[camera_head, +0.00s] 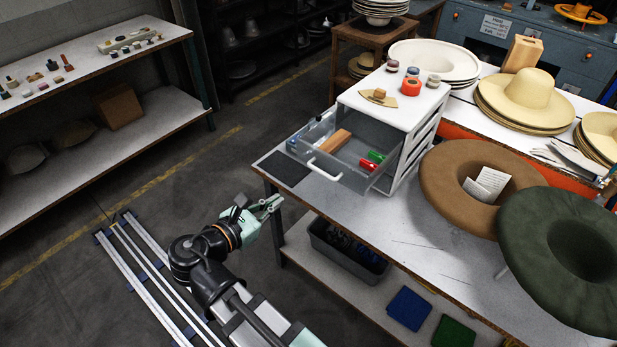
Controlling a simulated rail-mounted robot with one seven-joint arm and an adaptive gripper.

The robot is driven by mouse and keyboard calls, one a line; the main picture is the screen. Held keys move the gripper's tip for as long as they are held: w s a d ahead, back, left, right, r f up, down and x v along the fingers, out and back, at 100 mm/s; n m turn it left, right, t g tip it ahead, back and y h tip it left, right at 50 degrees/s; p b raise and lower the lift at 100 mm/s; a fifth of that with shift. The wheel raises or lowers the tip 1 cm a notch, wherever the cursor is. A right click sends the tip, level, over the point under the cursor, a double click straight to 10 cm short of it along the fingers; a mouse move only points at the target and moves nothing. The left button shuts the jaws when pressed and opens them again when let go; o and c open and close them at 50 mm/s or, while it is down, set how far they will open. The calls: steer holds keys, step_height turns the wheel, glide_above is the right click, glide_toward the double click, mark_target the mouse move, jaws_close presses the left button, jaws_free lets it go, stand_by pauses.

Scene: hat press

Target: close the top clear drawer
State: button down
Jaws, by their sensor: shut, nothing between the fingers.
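The white drawer cabinet (415,112) stands on the work table. Its top clear drawer (340,177) is pulled far out toward the left, with a white handle (322,170) on its front. Inside lie a wooden block, a green item and a red item. The lower drawers are flush in the cabinet. My gripper (275,203) is shut and empty, apart from the drawer, to the left of and below its handle near the table's edge.
Small jars and a red tape roll (411,86) sit on the cabinet. A brown hat (440,178) and a green hat (560,250) lie right of it. A dark mat (284,168) lies at the table's left corner.

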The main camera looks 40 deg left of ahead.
steer(key=n+p, duration=0.2)
steer(key=p, duration=0.2)
glide_toward(319, 172)
steer(key=x, duration=0.6)
steer(key=shift+d, duration=0.1)
steer(key=shift+w+f, duration=0.2)
steer(key=shift+w, duration=0.4)
steer(key=shift+p, duration=0.3)
